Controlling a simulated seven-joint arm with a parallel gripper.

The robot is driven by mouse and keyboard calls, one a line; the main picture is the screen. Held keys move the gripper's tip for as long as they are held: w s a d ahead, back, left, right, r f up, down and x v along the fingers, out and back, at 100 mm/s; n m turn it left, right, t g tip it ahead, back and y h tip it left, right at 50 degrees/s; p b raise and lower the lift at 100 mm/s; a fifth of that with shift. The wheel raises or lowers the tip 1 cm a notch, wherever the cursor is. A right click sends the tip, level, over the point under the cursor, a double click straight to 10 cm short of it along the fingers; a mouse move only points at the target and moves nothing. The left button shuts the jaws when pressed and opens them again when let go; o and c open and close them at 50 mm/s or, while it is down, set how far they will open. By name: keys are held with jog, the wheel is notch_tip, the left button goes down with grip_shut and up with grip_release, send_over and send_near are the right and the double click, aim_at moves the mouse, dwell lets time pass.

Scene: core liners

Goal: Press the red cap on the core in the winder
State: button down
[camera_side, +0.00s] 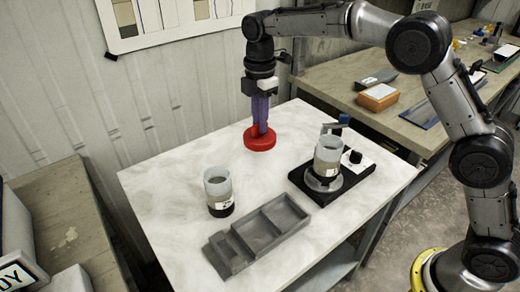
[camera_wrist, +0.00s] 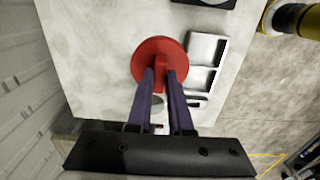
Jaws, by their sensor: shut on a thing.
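The red cap (camera_side: 260,139) is a round disc with a raised grip in the middle. My gripper (camera_side: 262,124) is shut on that grip and points down over the back part of the white table. The cap also shows between the purple fingers in the wrist view (camera_wrist: 158,57). I cannot tell how high the cap is above the table. The winder (camera_side: 335,187) is a black base with a crank, right of the cap and nearer the camera.
A second, similar core (camera_side: 218,188) stands upright on the table (camera_side: 165,190) at left. A grey tray (camera_side: 228,256) with compartments lies at the front; it also shows in the wrist view (camera_wrist: 224,50). A side bench (camera_side: 428,136) holds an orange box (camera_side: 377,97). The table between cap and tray is clear.

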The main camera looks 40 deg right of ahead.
notch_tip(320, 180, up, 10)
jog(key=s+d, duration=1)
jog(key=d, duration=0.5)
notch_tip(320, 180, down, 10)
jog(key=shift+s+d+f, duration=0.25)
jog(key=shift+f, duration=1.2)
dwell(1.7)
jog(key=shift+c, duration=1.3)
grip_release()
